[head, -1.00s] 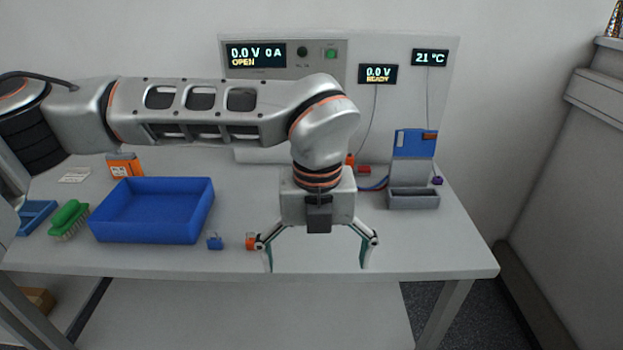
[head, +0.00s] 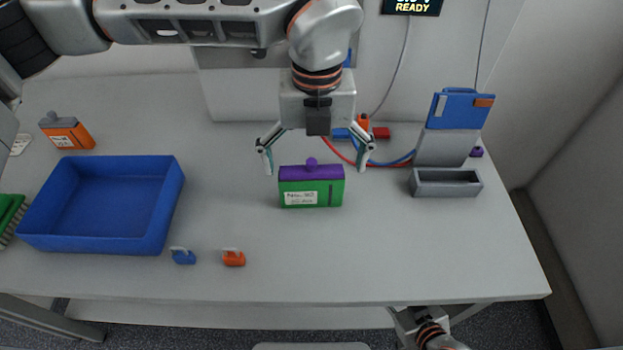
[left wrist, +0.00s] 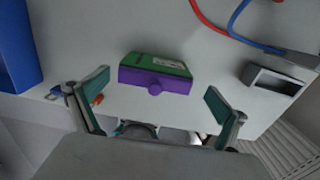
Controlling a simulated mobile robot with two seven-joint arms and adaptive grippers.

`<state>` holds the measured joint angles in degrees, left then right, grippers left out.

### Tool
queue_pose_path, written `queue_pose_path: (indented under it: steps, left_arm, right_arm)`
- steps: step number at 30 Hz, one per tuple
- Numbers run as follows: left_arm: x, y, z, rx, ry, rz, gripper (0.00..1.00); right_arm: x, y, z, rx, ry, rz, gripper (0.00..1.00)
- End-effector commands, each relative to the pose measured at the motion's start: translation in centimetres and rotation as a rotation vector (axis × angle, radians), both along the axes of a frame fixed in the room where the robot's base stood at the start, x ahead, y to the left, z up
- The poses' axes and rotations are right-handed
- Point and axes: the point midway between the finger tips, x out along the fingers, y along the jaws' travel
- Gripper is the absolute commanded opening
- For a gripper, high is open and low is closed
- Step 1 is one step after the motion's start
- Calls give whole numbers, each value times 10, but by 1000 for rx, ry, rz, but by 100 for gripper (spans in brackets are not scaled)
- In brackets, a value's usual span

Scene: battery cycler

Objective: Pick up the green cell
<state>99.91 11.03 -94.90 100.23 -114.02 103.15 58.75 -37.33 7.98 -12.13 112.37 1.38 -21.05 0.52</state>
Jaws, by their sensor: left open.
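The green cell (head: 312,193) stands on the table, a green box with a white label and a purple top with a round knob. My left gripper (head: 315,160) is open and empty above and behind it in the head view. Its two fingers are spread wider than the cell and do not touch it. In the left wrist view, the green cell (left wrist: 156,74) lies ahead, between and beyond the open fingers of my left gripper (left wrist: 158,98). Part of my right arm shows at the bottom of the head view; its fingers cannot be made out.
A blue tray (head: 165,222) stands at left, with an orange cell (head: 68,133) behind it. A blue clip (head: 183,256) and an orange clip (head: 233,258) lie near the front edge. A grey holder (head: 446,190) stands at right. Red and blue cables run behind the cell.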

Motion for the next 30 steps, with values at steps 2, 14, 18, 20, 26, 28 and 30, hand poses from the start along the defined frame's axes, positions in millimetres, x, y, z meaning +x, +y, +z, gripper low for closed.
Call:
queue_pose_path:
  steps: [2, 14, 18, 20, 26, 28, 30]
  left_arm:
    - [0, 0, -7, -1, 0, -1, 100]
    - [-2, 6, -55, -2, 0, 1, 100]
    - [-2, 6, -58, -2, -2, 1, 100]
    - [-2, 6, -58, -2, -2, 1, 100]
    - [-2, 6, -57, -2, -1, 1, 66]
    - [-2, 6, -57, -2, -1, 1, 48]
    - [-2, 6, -56, -4, -3, 1, 40]
  right_arm:
    - [-2, 0, -1, -1, 4, 0, 40]
    - [3, 1, 11, 1, -6, 0, 40]
    - [4, 1, 13, 1, -11, 1, 40]
    - [5, 1, 13, 1, -12, 1, 40]
    - [5, 1, 13, 1, -12, 1, 40]
    - [5, 1, 13, 1, -12, 1, 40]
    - [5, 1, 13, 1, -12, 1, 40]
